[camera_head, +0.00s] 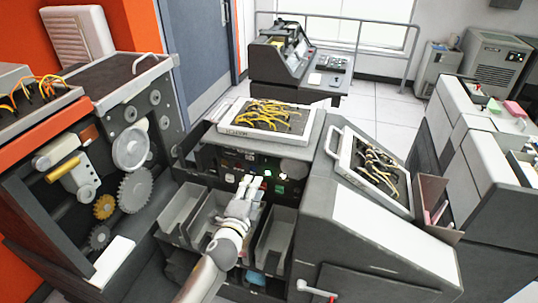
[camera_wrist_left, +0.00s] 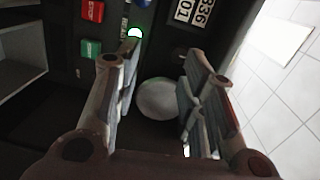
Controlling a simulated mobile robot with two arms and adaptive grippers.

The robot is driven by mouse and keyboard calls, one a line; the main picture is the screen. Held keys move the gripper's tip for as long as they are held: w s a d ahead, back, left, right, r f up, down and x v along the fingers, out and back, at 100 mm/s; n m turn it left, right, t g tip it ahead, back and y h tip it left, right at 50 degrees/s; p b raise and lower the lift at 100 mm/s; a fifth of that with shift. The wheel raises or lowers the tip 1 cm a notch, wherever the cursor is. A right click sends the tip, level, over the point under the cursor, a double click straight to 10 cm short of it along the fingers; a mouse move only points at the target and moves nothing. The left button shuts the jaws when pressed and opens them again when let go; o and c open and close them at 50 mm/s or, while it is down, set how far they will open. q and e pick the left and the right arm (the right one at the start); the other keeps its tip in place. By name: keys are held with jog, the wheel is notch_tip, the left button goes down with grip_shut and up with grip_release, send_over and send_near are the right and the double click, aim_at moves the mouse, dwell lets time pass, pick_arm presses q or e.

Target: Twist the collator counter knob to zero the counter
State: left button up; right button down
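A round pale knob (camera_wrist_left: 157,99) shows on the dark panel in the left wrist view, between the two fingers of my left gripper (camera_wrist_left: 158,55). The fingers are apart, with a gap on the knob's left; I cannot tell how far the knob is beyond them. The counter (camera_wrist_left: 192,10) shows white digits at the top of that view, partly cut off and turned. In the head view my left gripper (camera_head: 246,184) reaches up to the collator's front panel (camera_head: 232,160), above the bins. The gripper hides part of the panel there. My right gripper is not in view.
A red button (camera_wrist_left: 92,11), a green button (camera_wrist_left: 90,48) and a lit round button (camera_wrist_left: 135,33) sit beside the left finger. Open bins (camera_head: 181,212) lie below the panel. A sloped housing (camera_head: 318,195) stands to the right, and gears (camera_head: 134,190) to the left.

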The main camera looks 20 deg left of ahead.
aim_at(266, 161)
pick_arm(q)
jog(key=shift+m+t+h, duration=0.3)
jog(key=shift+m+t, duration=0.1)
jog(key=shift+m, duration=0.4)
jog(key=w, duration=0.2)
jog(key=w+r+b, duration=0.1)
jog(key=w, duration=0.2)
jog(key=w+d+r, duration=0.1)
jog(key=w, duration=0.1)
jog(key=shift+w+r+b, duration=0.2)
jog(key=shift+w+b, duration=0.05)
jog(key=shift+b, duration=0.05)
jog(key=shift+w+b, duration=0.45)
jog(key=shift+w, duration=0.85)
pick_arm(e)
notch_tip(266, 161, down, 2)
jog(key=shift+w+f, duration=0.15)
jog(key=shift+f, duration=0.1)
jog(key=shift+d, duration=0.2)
